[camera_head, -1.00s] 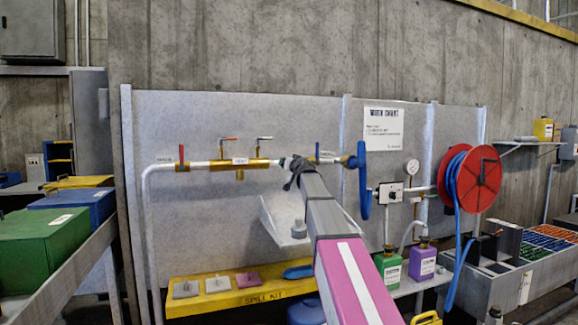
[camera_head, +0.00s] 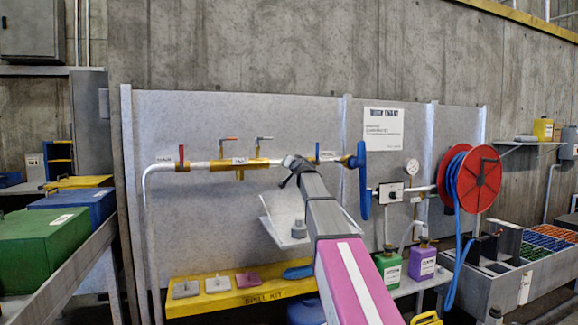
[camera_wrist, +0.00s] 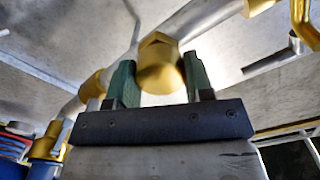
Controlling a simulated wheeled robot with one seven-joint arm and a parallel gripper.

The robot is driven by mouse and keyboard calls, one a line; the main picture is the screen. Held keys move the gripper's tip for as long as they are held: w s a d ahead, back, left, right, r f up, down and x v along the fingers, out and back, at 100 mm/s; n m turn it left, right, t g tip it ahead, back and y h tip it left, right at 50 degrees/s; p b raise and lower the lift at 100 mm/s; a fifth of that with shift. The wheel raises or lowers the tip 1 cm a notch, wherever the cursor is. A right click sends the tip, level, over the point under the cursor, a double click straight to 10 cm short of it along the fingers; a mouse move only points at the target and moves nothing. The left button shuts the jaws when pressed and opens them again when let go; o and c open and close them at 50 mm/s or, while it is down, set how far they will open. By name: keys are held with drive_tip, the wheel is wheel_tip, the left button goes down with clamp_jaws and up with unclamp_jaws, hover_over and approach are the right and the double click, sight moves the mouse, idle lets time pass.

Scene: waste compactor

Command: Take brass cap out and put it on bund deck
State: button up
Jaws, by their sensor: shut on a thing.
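In the wrist view, the brass cap (camera_wrist: 160,72) has a hex part at its far end and a rounder, blurred body. My gripper (camera_wrist: 157,85) has green-padded fingers on either side of the cap, shut on it. A grey pipe with brass fittings runs right behind the cap; I cannot tell whether cap and pipe touch. In the head view, my gripper (camera_head: 291,166) is at the pipe line, just right of the brass manifold (camera_head: 240,164), and my arm hides the cap. No surface is labelled as the bund deck, so I cannot tell which it is.
A yellow spill kit shelf (camera_head: 245,298) with several small pads is below. Green (camera_head: 389,266) and purple (camera_head: 422,262) bottles stand on a pale shelf to the right. A blue wheel (camera_head: 363,180) and red hose reel (camera_head: 478,179) stand out from the panel.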

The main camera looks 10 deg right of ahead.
drive_tip(key=n, duration=0.4)
drive_tip(key=shift+n, duration=0.4)
drive_tip(key=shift+n, duration=1.1)
drive_tip(key=shift+s+d, duration=0.1)
drive_tip(key=shift+s, duration=0.5)
drive_tip(key=shift+s+d, duration=0.25)
drive_tip(key=shift+s, duration=0.85)
drive_tip(key=shift+s+d, duration=0.2)
drive_tip(key=shift+s, duration=0.9)
